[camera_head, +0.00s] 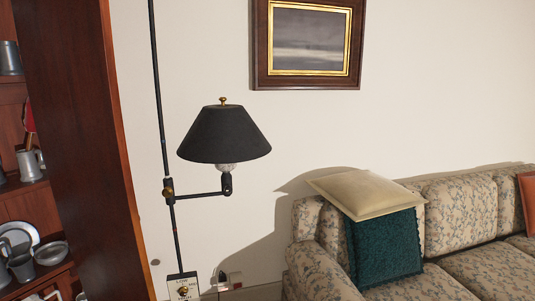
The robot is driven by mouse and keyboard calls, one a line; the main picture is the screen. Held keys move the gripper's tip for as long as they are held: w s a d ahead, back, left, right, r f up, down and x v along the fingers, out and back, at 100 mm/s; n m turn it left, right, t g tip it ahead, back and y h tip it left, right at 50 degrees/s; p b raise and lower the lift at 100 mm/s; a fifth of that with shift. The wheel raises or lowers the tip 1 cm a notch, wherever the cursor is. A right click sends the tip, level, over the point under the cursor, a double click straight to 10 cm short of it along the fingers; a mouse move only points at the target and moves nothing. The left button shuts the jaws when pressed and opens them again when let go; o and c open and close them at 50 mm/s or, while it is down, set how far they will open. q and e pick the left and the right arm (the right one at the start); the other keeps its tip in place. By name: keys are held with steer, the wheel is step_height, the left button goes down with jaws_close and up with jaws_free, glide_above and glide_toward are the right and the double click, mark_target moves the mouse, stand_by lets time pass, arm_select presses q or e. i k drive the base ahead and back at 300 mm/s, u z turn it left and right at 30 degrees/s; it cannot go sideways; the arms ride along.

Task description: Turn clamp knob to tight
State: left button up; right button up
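A floor lamp with a black shade (223,134) stands against the wall on a thin dark pole (159,95). A brass clamp knob (168,191) sits where the lamp's side arm (198,195) meets the pole. At the bottom edge a pale labelled plate (174,286) carries another small brass knob (184,291); its lettering is too small to read surely, and its lower part is cut off. I cannot tell which knob the task means, nor whether either is tight. Neither of my grippers shows.
A dark wooden shelf unit (75,130) with pewter ware stands at the left, close to the pole. A floral sofa (460,210) with a cream cushion (367,192) and a green cushion (385,248) fills the right. A framed picture (308,40) hangs above.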

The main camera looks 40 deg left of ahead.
mark_target(167, 192)
steer(key=z, duration=0.45)
steer(key=i, duration=0.35)
steer(key=u, duration=2.05)
